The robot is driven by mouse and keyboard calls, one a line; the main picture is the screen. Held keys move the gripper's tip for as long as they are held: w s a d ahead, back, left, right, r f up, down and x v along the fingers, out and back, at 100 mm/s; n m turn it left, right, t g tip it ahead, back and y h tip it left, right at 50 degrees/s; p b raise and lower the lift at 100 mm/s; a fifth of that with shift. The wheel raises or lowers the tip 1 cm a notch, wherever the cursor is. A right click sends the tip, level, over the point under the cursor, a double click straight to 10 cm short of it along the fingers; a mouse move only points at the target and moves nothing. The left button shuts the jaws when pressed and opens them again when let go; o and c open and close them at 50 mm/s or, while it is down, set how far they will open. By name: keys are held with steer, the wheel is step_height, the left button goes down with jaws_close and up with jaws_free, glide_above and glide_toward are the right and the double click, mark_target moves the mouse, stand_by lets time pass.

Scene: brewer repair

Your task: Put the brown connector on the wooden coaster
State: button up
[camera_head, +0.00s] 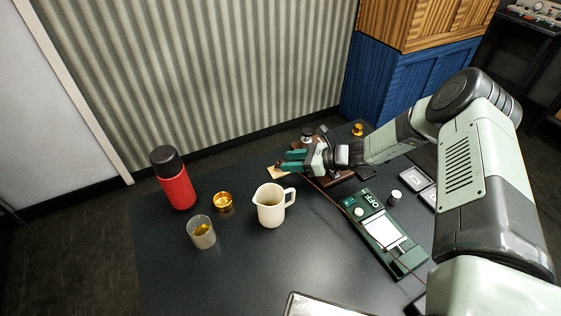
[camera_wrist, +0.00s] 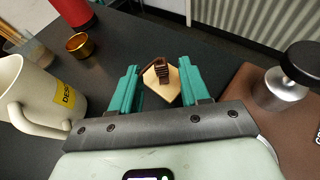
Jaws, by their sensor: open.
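The wooden coaster (camera_wrist: 158,93) is a pale tan square on the dark table. It lies between my fingers in the wrist view. The small brown connector (camera_wrist: 163,72), with a ridged side, appears to rest on top of the coaster, toward its far half. In the head view the coaster (camera_head: 273,174) shows just below the teal fingers, and I cannot make out the connector there. My gripper (camera_wrist: 158,68) is open, with a teal finger on each side of the connector and visible gaps to both. It also shows in the head view (camera_head: 286,161).
A cream pitcher (camera_head: 270,206), a brass cup (camera_head: 222,201), a glass (camera_head: 201,232) and a red flask (camera_head: 176,181) stand left. A brown board (camera_wrist: 262,118) with a metal tamper (camera_wrist: 286,82) is right of my gripper. A green scale-like device (camera_head: 382,232) lies at front right.

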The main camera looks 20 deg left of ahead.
steer(key=shift+d+r, duration=0.25)
steer(key=shift+d, duration=0.3)
steer(key=shift+d+r, duration=0.1)
steer(key=shift+r, duration=0.35)
steer(key=s+d+r+n+h, duration=0.3)
steer(key=r+n, duration=0.1)
steer(key=r, duration=0.5)
steer(key=s+d+r+n+h, duration=0.2)
steer(key=s+d+r+n, duration=0.15)
steer(key=r, duration=0.55)
steer(key=s+d+r+n+h, duration=0.25)
steer(key=d+r+n, duration=0.2)
steer(key=r, duration=0.45)
steer(key=s+d+r+n+t+h, duration=0.2)
steer(key=s+d+r, duration=0.4)
steer(key=s, duration=0.4)
steer(key=s+d+r+n+t+h, duration=0.3)
steer(key=s+d+r, duration=0.3)
steer(key=s, duration=0.5)
steer(key=shift+d+r+n+t+h, duration=0.35)
steer(key=shift+d+n+h, duration=0.2)
steer(key=shift+d+n, duration=0.3)
